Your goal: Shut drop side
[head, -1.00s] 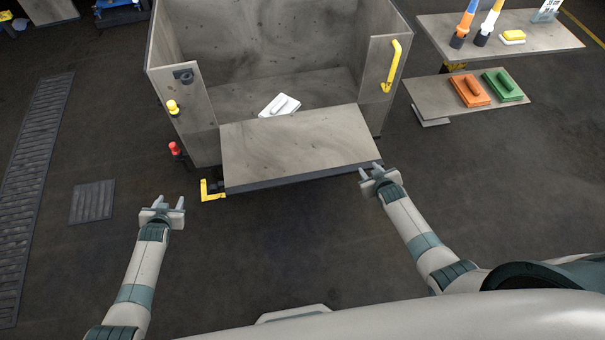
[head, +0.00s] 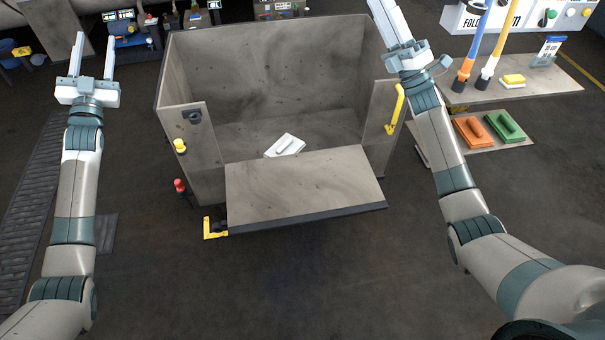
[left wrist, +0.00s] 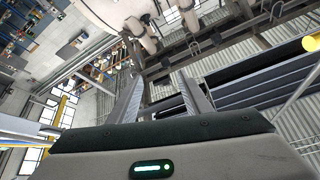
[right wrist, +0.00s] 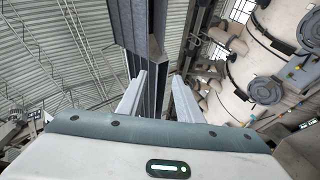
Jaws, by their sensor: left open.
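The drop side (head: 300,190) is a grey panel with a dark lower edge. In the head view it hangs folded outward at the front of the grey cart (head: 260,65), leaving the front open. A yellow handle (head: 396,110) is on the right front post. A yellow bracket (head: 213,228) sits at the panel's lower left corner. My left gripper (head: 94,48) is open and empty, raised left of the cart. My right gripper (head: 390,12) is raised at the cart's far right corner, fingers apart and empty. Neither wrist view shows the panel.
A white object (head: 285,146) lies inside the cart. A yellow knob (head: 180,146) and a red knob (head: 179,185) are on the left. Floor in front is clear.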

